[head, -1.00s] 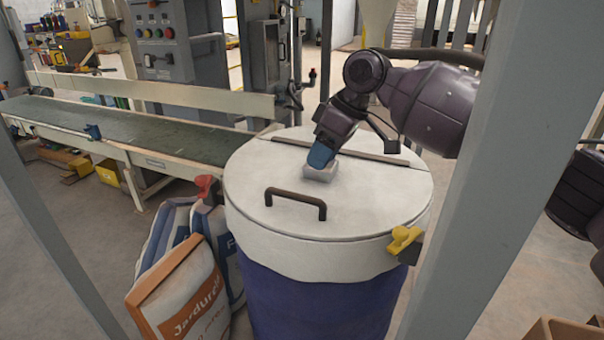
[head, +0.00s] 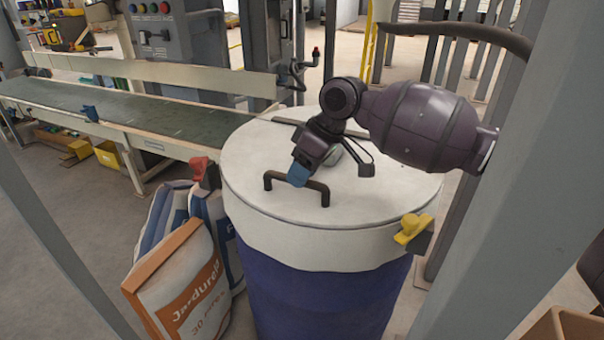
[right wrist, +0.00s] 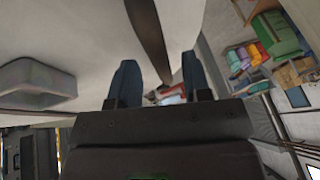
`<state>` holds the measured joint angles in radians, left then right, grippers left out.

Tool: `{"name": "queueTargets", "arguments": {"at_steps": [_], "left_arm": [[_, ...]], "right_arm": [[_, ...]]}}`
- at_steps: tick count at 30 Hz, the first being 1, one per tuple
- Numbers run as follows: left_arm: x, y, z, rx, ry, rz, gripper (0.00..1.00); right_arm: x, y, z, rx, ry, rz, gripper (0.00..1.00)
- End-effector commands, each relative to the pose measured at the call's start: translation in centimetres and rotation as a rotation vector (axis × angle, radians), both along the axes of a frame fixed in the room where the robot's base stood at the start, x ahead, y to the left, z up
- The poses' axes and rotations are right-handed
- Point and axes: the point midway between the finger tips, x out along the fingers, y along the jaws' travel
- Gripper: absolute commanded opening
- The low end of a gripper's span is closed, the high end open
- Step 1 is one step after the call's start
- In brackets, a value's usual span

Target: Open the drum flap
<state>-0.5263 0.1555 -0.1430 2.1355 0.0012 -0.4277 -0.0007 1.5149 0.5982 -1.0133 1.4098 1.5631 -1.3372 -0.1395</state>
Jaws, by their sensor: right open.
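The drum flap (head: 255,155) is the white front part of the round lid on a blue drum (head: 320,300). It lies flat and closed. A dark bar handle (head: 318,186) stands near its front edge; it also shows in the right wrist view (right wrist: 150,35). My right gripper (head: 299,178) is at the handle with its blue fingertips pointing down. In the right wrist view the fingers (right wrist: 160,85) are apart and the handle bar lies between them, without visible grip. A small grey block (right wrist: 38,82) on the lid is partly hidden behind the gripper in the head view. My left gripper is out of view.
A yellow clamp (head: 411,229) sits at the drum's right rim and a red one (head: 200,169) at the left. Paper sacks (head: 185,285) lean left of the drum. Grey posts (head: 500,200) frame both sides. A conveyor (head: 150,115) runs behind left.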

Motion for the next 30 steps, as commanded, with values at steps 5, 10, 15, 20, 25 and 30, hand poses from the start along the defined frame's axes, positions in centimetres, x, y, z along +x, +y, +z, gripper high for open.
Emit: {"name": "queueTargets", "arguments": {"at_steps": [5,10,15,20,25,30], "left_arm": [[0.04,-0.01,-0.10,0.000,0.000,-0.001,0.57],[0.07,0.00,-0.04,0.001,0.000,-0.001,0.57],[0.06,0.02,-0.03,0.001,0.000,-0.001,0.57],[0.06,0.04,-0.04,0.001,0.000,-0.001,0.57],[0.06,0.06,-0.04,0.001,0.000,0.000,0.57],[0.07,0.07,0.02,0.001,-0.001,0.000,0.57]], "right_arm": [[-0.05,0.28,-0.59,-0.001,0.000,0.000,0.44],[-0.04,0.30,-0.56,0.000,-0.001,0.000,0.44],[-0.05,0.30,-0.57,0.000,-0.001,0.000,0.29],[-0.05,0.30,-0.58,0.000,-0.001,0.000,0.04],[-0.05,0.29,-0.58,0.000,0.000,0.000,0.00],[0.01,0.29,-0.33,0.003,0.005,-0.001,0.00]]}}
